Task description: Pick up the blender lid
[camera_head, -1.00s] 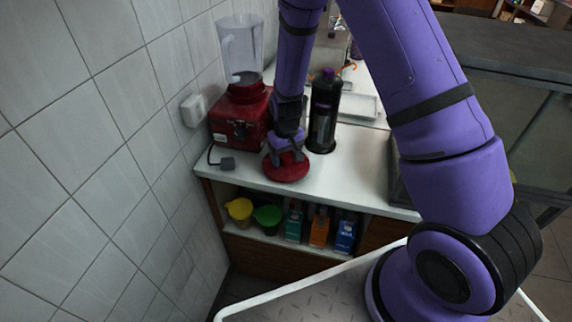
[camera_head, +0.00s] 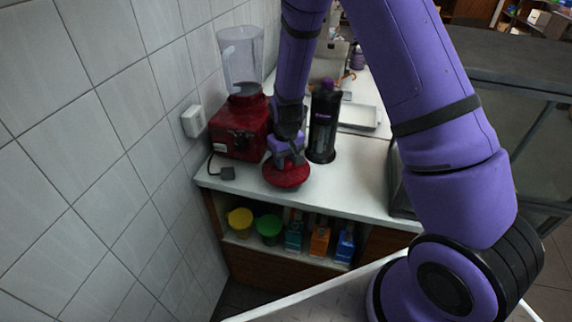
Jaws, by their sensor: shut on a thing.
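The red round blender lid (camera_head: 287,176) is at the front part of the white counter, to the right of the blender's base. My gripper (camera_head: 287,158) is over it, pointing down, with its fingers shut on the lid's top. The fingers hide part of the lid's top. Whether the lid's underside touches the counter is hard to tell. The blender (camera_head: 240,125) stands at the wall, with a red base and a clear jug that is open at the top.
A black bottle (camera_head: 323,125) with a purple cap stands close to the right of my gripper. A plug (camera_head: 222,172) lies left of the lid. Below the white counter (camera_head: 365,190), a shelf holds yellow and green containers and several cartons (camera_head: 319,238). A wall socket (camera_head: 193,121) is at left.

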